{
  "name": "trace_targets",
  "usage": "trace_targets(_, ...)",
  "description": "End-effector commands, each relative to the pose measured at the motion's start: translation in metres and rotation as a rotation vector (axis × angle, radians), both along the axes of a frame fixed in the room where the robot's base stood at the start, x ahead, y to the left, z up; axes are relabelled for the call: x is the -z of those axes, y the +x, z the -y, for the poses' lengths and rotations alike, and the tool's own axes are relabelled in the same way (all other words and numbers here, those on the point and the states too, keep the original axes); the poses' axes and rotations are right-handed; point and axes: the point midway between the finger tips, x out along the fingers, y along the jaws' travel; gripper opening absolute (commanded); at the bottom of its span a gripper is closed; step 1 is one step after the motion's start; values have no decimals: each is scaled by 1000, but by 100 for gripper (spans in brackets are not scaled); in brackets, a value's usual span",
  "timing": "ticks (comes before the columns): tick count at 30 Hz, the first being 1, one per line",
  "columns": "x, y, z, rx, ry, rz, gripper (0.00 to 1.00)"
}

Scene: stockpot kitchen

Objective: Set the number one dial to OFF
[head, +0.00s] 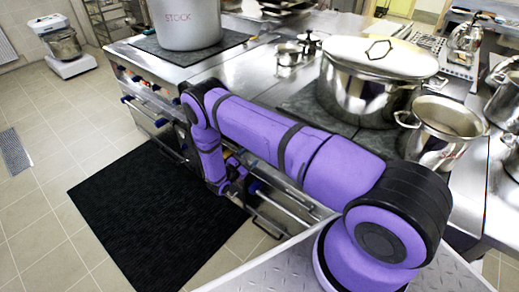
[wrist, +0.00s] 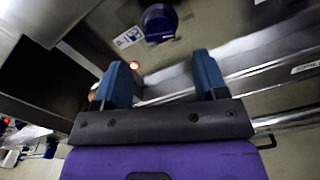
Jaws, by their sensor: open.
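A round dark blue dial (wrist: 158,20) shows at the top of the wrist view, on the metal front panel. A small white label (wrist: 129,37) is beside it; its print is too small to read, so I cannot tell the dial's number or setting. My gripper (wrist: 162,72) has its two blue fingers apart with nothing between them. The dial lies beyond the fingertips, apart from them. In the head view, small blue dials (head: 160,122) line the cooker front, and my gripper is low by that front, largely hidden by my arm.
A red light (wrist: 134,65) glows near the left finger. A metal rail (head: 270,228) runs along the cooker front. A stock pot (head: 185,28) and a lidded pot (head: 362,92) stand on top. A black mat (head: 150,215) lies on the open floor.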

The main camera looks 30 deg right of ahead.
Motion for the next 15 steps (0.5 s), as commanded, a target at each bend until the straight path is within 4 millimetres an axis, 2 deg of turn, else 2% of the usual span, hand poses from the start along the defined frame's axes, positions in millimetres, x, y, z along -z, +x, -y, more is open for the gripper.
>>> trace_targets(3, 0, 8, 22, 4, 0, 1, 66)
trace_targets(9, 0, 20, 52, 3, 0, 1, 66)
trace_targets(15, 0, 28, 67, 1, -1, 0, 66)
